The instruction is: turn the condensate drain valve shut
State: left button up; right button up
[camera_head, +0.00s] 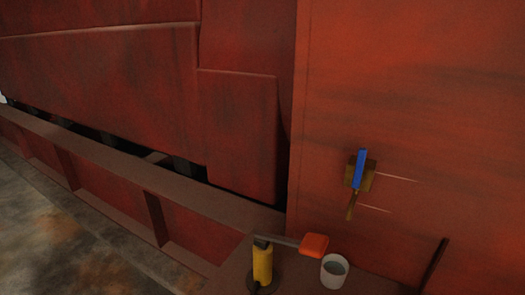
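A small valve with a blue lever handle (361,163) is on the red wall panel at the right. The lever stands close to upright. Behind it is a brass-coloured square body (368,181), and a short brass spout (351,207) points down from it. No label shows, but it looks like the drain valve. Two thin pale lines run on the panel to the right of the valve, one beside the body and one beside the spout. Neither of my grippers shows in the head view.
Below stands a yellow cylinder (262,265) with a dark top and a bar ending in an orange grip (314,245). A grey cup (334,271) stands right of it on a brown ledge. A ribbed red beam (115,160) runs along the left. The panel around the valve is clear.

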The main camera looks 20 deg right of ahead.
aim_at(357, 179)
jog(key=z, duration=1.3)
